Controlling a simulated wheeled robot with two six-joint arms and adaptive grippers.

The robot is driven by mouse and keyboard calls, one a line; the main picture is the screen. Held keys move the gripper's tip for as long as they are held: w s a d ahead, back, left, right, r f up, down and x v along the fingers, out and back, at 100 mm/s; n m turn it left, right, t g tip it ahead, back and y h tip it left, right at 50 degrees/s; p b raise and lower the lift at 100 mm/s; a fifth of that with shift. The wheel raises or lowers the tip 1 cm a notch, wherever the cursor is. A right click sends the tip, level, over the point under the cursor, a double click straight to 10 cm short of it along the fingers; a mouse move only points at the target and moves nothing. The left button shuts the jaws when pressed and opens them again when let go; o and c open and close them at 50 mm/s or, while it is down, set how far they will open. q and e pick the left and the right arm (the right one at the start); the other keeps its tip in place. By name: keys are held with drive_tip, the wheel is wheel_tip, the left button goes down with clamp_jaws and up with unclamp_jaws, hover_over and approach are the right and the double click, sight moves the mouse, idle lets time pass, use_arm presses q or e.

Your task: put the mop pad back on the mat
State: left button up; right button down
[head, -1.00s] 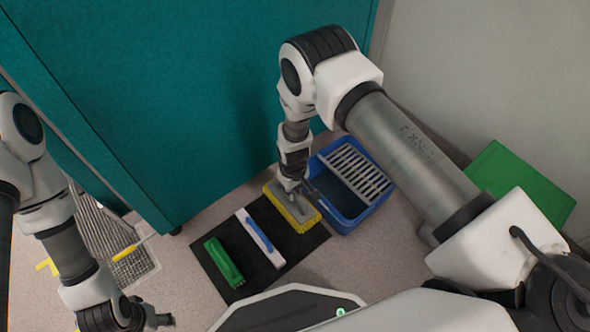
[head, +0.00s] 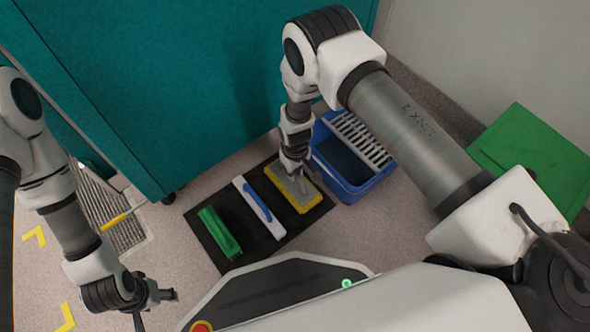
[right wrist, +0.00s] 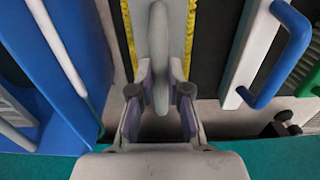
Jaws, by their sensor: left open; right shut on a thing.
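The mop pad (head: 306,201) is yellow with a grey top and handle. It is at the right end of the black mat (head: 277,242) on the floor, beside the blue bucket. Whether its underside touches the mat cannot be told. My right gripper (head: 296,172) is shut on the pad's grey handle; in the right wrist view the handle (right wrist: 159,50) stands between the fingers (right wrist: 160,90), with yellow edges on both sides. My left gripper (head: 172,296) is open and empty, low at the left, away from the mat.
A white tool with a blue handle (head: 258,206) and a green brush (head: 219,232) lie on the mat left of the pad. The blue bucket (head: 350,190) with a grey wringer stands close at right. A teal cabinet (head: 190,90) rises behind. A green box (head: 530,160) stands far right.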

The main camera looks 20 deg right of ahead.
drive_tip(key=shift+f, duration=0.6)
drive_tip(key=c, duration=1)
unclamp_jaws()
drive_tip(key=shift+c, duration=0.2)
drive_tip(key=shift+r, duration=0.15)
wheel_tip(320, 180, up, 12)
